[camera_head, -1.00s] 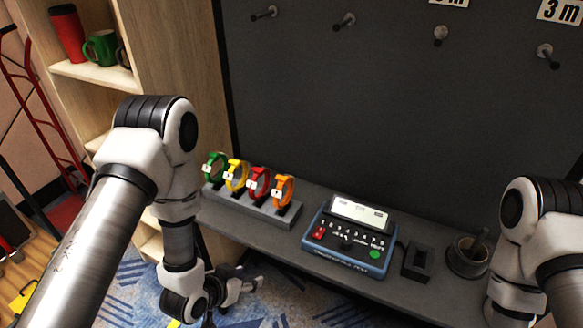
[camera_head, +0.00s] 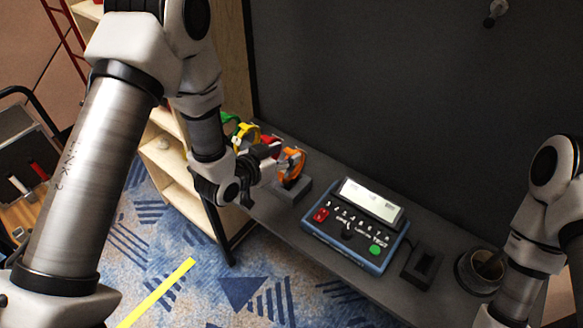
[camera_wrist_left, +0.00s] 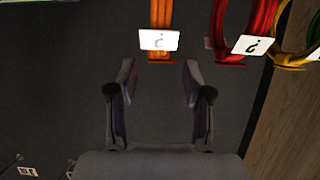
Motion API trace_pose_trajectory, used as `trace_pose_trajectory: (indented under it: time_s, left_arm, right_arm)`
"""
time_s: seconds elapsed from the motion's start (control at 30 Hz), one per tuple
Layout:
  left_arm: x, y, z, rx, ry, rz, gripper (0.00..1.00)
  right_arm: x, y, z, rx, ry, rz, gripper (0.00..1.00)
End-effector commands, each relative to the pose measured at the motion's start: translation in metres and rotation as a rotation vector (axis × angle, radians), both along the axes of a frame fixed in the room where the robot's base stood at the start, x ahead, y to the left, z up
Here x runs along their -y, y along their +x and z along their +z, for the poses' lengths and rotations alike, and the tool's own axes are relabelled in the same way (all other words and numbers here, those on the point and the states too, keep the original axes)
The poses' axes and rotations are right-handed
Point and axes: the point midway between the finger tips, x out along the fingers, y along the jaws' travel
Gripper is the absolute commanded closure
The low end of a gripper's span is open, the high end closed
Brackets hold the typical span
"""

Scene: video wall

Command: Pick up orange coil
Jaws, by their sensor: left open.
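The orange coil (camera_head: 291,166) stands upright at the right end of a row of coils on a grey holder. In the left wrist view the orange coil (camera_wrist_left: 160,20) hangs at the top centre with a white tag marked "?". My left gripper (camera_head: 268,158) is beside the row, close to the orange coil on its left side. In the left wrist view my left gripper (camera_wrist_left: 158,85) has its two fingers apart with nothing between them, and the coil shows beyond the fingertips. My right gripper is outside the frames; only my right arm shows.
A red coil (camera_wrist_left: 245,25) and a yellow coil (camera_wrist_left: 290,60) sit close beside the orange one; a green coil (camera_head: 229,121) is farther along. A blue keypad device (camera_head: 355,225) and a dark cup (camera_head: 478,270) stand on the shelf. A wooden shelf unit (camera_head: 180,170) is at left.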

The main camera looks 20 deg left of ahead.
Motion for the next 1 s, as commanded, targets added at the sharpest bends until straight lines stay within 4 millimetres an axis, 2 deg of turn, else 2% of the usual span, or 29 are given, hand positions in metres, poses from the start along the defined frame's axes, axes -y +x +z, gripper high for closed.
trace_pose_trajectory:
  time_s: [0.2,0.3,0.57,0.7,1.0]
  left_arm:
    - [0.013,0.028,-0.023,0.001,0.002,-0.003,0.5]
    - [0.018,0.042,-0.027,0.001,0.001,-0.002,0.5]
    - [0.019,0.047,-0.027,-0.002,0.0,0.0,0.5]
    - [0.019,0.047,-0.027,-0.002,0.0,0.0,1.0]
    - [0.019,0.047,-0.026,-0.001,-0.001,0.0,1.0]
  right_arm:
    - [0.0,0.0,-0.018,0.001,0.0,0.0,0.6]
    - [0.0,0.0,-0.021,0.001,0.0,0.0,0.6]
    - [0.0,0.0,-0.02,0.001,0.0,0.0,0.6]
    - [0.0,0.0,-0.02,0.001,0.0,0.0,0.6]
    - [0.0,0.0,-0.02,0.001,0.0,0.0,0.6]
